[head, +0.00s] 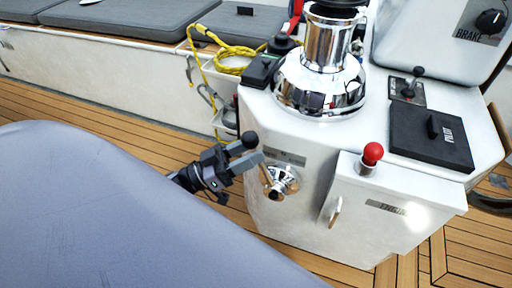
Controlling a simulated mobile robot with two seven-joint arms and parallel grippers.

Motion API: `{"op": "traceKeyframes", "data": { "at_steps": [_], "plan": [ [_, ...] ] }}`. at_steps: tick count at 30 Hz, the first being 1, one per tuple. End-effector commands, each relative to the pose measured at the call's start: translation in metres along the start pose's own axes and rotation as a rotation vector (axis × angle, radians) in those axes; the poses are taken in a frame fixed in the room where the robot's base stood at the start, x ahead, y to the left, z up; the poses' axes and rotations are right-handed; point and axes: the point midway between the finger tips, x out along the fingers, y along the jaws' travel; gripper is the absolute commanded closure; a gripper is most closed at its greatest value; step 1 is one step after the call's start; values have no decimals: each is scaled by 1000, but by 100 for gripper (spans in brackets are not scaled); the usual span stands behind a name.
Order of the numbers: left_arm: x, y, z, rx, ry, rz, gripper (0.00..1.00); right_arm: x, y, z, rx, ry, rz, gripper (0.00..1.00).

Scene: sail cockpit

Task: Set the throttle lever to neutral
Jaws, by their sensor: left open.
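The throttle lever has a round black knob (250,139) and a chrome hub (284,180) on the white console's side. Its thin stem shows just above the hub, leaning up and to the left. My left gripper (248,161) is open at the lever, below the knob. Its grey finger hides the middle of the stem. I cannot tell whether the fingers straddle the stem or touch it. A small label (286,158) sits above the hub, too small to read. My right gripper is out of view.
A white engine box (395,212) with a red knob (372,153) juts out right of the hub. A chrome winch (322,72), a black pilot panel (431,137) and a small joystick (411,85) are on top. Yellow rope (235,52) hangs behind.

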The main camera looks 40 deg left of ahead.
Motion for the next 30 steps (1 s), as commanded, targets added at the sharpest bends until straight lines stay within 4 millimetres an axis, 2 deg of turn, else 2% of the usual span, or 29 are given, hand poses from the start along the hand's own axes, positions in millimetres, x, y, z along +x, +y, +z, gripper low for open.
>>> {"op": "traceKeyframes", "data": {
  "at_steps": [4,13,17,18,25,30],
  "plan": [
    [13,0,0,0,1,0,52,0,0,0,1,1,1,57],
    [16,0,0,0,0,-1,52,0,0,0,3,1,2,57],
    [15,0,0,0,0,-1,94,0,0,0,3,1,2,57],
    [15,0,0,0,0,-1,100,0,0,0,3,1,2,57],
    [16,0,-2,2,2,0,100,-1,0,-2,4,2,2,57],
    [25,4,-7,24,-29,4,100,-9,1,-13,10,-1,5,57]
  ]
}}
